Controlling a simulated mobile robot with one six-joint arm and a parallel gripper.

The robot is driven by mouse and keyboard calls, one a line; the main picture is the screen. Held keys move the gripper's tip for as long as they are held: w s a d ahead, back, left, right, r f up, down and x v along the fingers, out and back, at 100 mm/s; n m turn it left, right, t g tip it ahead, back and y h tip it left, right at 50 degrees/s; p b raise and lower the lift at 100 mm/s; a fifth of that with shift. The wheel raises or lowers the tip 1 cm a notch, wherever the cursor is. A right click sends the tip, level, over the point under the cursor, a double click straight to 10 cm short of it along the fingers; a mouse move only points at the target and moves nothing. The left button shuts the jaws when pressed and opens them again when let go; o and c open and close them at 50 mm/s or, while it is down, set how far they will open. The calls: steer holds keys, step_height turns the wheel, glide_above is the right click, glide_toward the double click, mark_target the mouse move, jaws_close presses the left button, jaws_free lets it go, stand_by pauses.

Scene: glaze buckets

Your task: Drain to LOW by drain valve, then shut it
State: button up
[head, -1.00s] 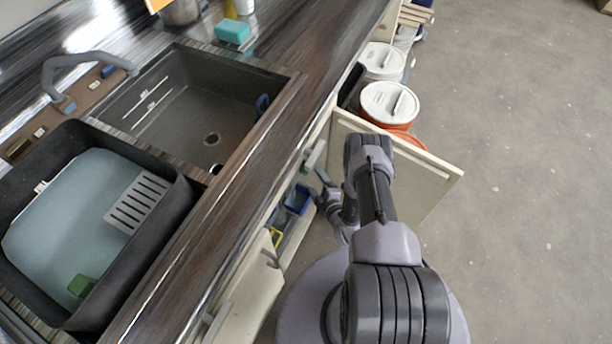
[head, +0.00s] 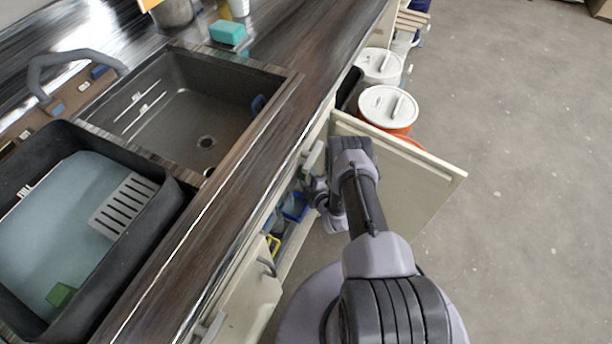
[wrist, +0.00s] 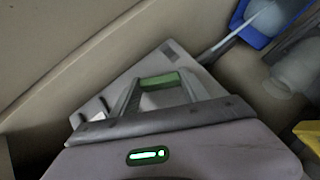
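The left basin (head: 172,212) is dark and holds pale blue-grey liquid (head: 50,218); a slotted grey plate (head: 123,206) and a green block (head: 60,294) show in it. A small white mark (head: 25,190) shows on its wall above the liquid. My gripper (head: 312,190) is inside the open cabinet under the counter, mostly hidden. In the wrist view my two fingers (wrist: 160,88) stand apart, with a green bar (wrist: 159,81) spanning their far ends. I cannot tell if they grip it. I cannot clearly make out a drain valve.
The right sink (head: 190,120) looks empty, with a drain hole. The open cabinet door (head: 425,195) stands right of my arm. A blue container (head: 294,206) and a yellow item (head: 273,245) are in the cabinet. White-lidded buckets (head: 388,105) stand beyond the door. The floor at right is clear.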

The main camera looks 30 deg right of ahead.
steer(key=shift+c, duration=0.5)
steer(key=shift+s+f+n+t+h, duration=0.1)
steer(key=shift+f+n+t+h, duration=0.1)
steer(key=shift+n+t+h, duration=0.4)
steer(key=shift+n+t, duration=1)
steer(key=shift+t, duration=0.1)
steer(key=o, duration=1.4)
steer(key=shift+a+f, duration=0.1)
